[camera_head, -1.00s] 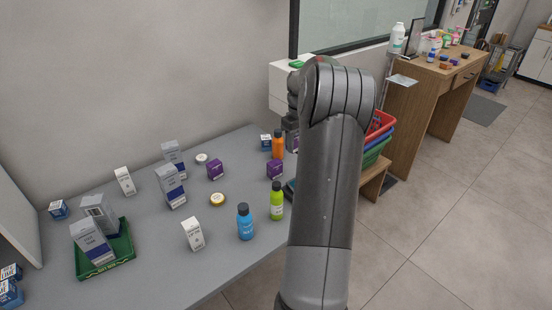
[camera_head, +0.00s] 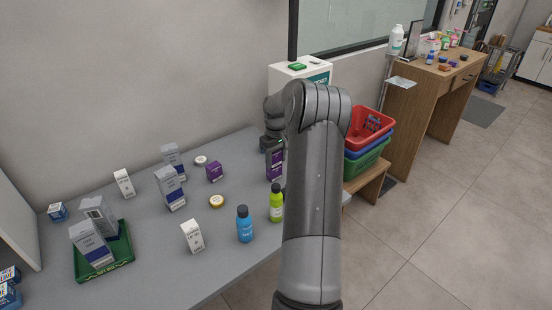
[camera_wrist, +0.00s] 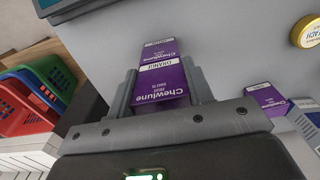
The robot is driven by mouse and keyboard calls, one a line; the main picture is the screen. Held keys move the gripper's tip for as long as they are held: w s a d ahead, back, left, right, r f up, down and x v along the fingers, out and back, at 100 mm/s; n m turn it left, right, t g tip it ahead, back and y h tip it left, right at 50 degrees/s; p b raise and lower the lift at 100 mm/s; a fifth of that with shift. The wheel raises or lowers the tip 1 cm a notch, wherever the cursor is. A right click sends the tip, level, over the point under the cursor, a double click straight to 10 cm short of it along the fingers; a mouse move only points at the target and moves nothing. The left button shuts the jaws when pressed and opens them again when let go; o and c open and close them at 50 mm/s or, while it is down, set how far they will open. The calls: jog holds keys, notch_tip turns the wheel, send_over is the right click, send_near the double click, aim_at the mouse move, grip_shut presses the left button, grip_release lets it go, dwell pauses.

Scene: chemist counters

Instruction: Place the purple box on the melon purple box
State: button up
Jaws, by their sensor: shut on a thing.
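My gripper (camera_head: 273,143) is shut on a purple box (camera_wrist: 162,85). In the wrist view this box sits between the fingers, with "Chewlune" and "ORANGE" lettering upside down. In the head view a tall purple patch (camera_head: 275,168) shows under my gripper, where another purple box stood; the held box seems to be right above or on it. I cannot tell whether they touch. A separate purple box (camera_head: 214,171) stands on the counter to the left, also in the wrist view (camera_wrist: 264,98).
A green bottle (camera_head: 276,204) and blue bottle (camera_head: 244,225) stand in front, near the counter edge. A yellow-lidded jar (camera_head: 216,201) and grey-white boxes (camera_head: 170,188) are to the left. Stacked baskets (camera_head: 369,130) stand at right. A white case (camera_head: 300,78) is behind my arm.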

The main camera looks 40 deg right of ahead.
jog(key=shift+f, duration=0.15)
jog(key=o, duration=1)
jog(key=shift+c, duration=0.2)
